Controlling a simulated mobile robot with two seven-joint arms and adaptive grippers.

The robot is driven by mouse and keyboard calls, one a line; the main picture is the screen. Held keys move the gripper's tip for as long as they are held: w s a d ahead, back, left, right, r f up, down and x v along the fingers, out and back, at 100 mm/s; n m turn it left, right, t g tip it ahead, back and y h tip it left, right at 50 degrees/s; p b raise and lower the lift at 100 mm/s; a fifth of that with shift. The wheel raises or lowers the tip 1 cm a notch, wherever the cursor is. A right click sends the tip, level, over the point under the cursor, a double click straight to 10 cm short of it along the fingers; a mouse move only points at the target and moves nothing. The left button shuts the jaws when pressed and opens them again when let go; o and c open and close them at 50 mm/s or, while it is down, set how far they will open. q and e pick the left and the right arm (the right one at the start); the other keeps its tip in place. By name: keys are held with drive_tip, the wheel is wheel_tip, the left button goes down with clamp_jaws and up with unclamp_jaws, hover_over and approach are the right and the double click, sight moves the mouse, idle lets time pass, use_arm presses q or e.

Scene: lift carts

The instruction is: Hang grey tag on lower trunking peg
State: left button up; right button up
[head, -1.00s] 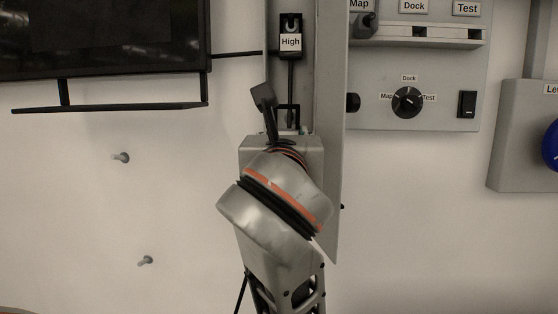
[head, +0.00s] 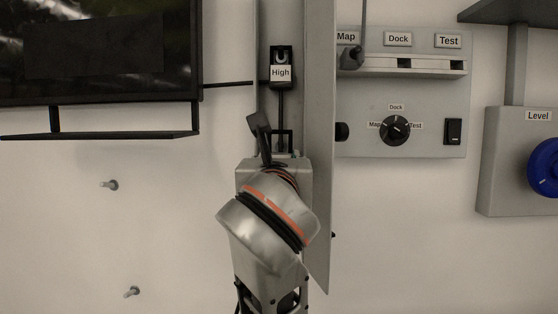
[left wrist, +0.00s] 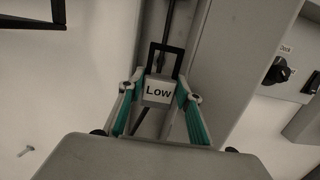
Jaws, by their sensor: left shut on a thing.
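My left gripper (left wrist: 160,80) shows in the left wrist view with its teal-padded fingers on either side of a white "Low" label (left wrist: 158,91). A black rectangular frame (left wrist: 153,55) with grey inside stands just above the label. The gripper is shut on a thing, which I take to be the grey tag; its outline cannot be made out. In the head view my wrist hides most of the gripper. The upper plate, labelled "High" (head: 281,73), sits on the grey trunking (head: 318,120) above the black frame (head: 284,131). My right gripper is not in view.
A dark screen (head: 100,50) with a bar below it is at left. Right of the trunking are a Map/Dock/Test panel (head: 365,110) and a "Level" box with a blue knob (head: 545,168). The trunking's side plate stands close beside my arm.

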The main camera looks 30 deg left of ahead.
sight(280, 149)
use_arm(q)
drive_tip(key=shift+b+x, duration=0.35)
drive_tip(key=shift+x, duration=0.6)
drive_tip(key=shift+w+f, duration=0.15)
drive_tip(key=shift+w+a, duration=0.2)
idle(0.6)
drive_tip(key=shift+b+x, duration=0.7)
drive_tip(key=shift+x, duration=0.75)
drive_tip(key=shift+f+b+x, duration=0.25)
drive_tip(key=shift+b+x, duration=0.15)
drive_tip(key=shift+x, duration=0.65)
drive_tip(key=shift+w+a+r, duration=0.1)
drive_tip(key=shift+a+r, duration=0.05)
drive_tip(key=shift+a, duration=0.05)
clamp_jaws()
